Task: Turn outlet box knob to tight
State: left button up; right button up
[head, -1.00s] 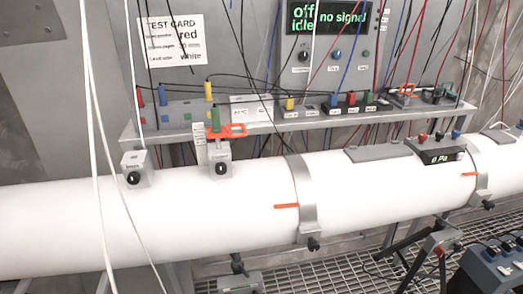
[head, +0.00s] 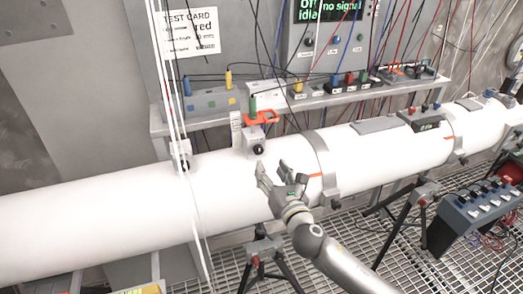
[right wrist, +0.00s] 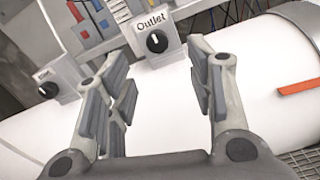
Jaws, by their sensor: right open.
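The outlet box (head: 254,134) is a small grey box on top of the white pipe, with a green plug and an orange clip above it in the head view. In the right wrist view the box (right wrist: 150,22) reads "Outlet". Its round black knob (right wrist: 157,41) has a white mark that looks near upright. The knob (head: 258,149) also shows in the head view. My right gripper (head: 272,170) is open and empty, just in front of and to the right of the box. In the right wrist view the knob appears between and beyond the fingers (right wrist: 160,80), apart from them. My left gripper is not in view.
The white pipe (head: 110,215) runs across the view. A second knob box (right wrist: 58,80) stands left of the outlet box, partly behind hanging white cables (head: 172,110). A metal clamp (head: 323,165) with an orange tab is right of my gripper. A shelf (head: 190,122) runs behind.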

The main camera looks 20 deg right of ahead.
aim_at(260, 152)
jog(key=w, duration=0.2)
jog(key=w+p, duration=0.1)
jog(key=w, duration=0.5)
jog(key=shift+a, duration=0.35)
jog(key=shift+w, duration=0.4)
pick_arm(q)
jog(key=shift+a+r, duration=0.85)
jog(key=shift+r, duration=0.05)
pick_arm(e)
jog(key=c, duration=0.3)
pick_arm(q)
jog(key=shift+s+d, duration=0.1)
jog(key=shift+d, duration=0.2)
pick_arm(e)
jog(key=c, duration=0.7)
